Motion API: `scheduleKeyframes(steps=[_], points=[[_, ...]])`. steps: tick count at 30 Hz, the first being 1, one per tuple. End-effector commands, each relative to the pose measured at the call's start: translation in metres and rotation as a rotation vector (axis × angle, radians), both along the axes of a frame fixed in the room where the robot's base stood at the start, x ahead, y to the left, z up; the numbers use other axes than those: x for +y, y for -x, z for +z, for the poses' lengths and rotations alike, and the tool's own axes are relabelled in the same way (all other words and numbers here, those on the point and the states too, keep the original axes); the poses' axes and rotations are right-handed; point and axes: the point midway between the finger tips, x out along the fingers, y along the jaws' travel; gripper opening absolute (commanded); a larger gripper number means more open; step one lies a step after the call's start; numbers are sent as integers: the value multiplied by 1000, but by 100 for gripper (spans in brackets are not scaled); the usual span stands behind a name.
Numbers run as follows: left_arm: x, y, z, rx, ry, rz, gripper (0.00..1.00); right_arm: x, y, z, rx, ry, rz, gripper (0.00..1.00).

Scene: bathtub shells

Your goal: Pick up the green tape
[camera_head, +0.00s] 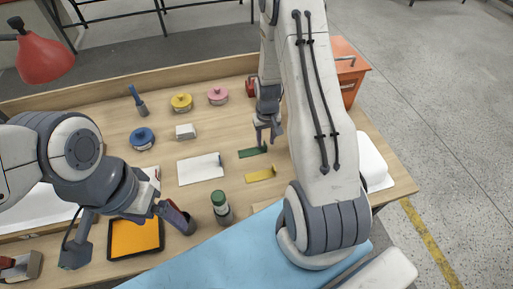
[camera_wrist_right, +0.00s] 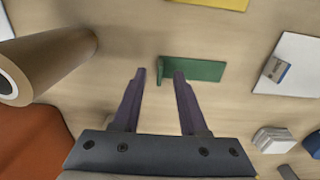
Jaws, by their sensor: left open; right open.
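The green tape (camera_head: 252,152) is a flat green strip with a short raised end, lying on the wooden table. It also shows in the right wrist view (camera_wrist_right: 203,71). My right gripper (camera_head: 265,140) is open and empty above the table beside the strip's right end. In the right wrist view its two purple fingers (camera_wrist_right: 160,74) are spread, with the raised end in the gap just beyond the tips. I cannot tell their exact height above it. My left gripper (camera_head: 177,216) is open over the table's front left, well away from the strip.
A yellow strip (camera_head: 261,175) lies in front of the green one. A white sheet (camera_head: 201,169) is to its left. A green-capped bottle (camera_head: 221,208) stands nearer. A brown roll (camera_wrist_right: 50,62) lies left in the wrist view.

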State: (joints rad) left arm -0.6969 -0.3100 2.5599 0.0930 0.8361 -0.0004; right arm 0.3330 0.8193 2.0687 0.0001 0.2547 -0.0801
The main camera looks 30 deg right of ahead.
Motion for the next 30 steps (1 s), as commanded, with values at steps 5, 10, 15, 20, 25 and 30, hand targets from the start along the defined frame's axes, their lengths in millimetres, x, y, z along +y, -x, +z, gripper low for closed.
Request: scheduleKeyframes(steps=[5,10,15,20,25,30], points=[[0,0,2,0,0,0,89,0,0,-13,-1,0,0,42],[0,0,2,0,0,0,89,0,0,-14,-2,1,0,42],[0,0,2,0,0,0,89,0,0,-14,-2,1,-1,0],[0,0,2,0,0,0,89,0,0,-14,-2,1,0,0],[0,0,2,0,0,0,89,0,0,-13,-2,1,0,0],[0,0,0,0,0,0,89,0,0,-8,-2,1,-1,0]])
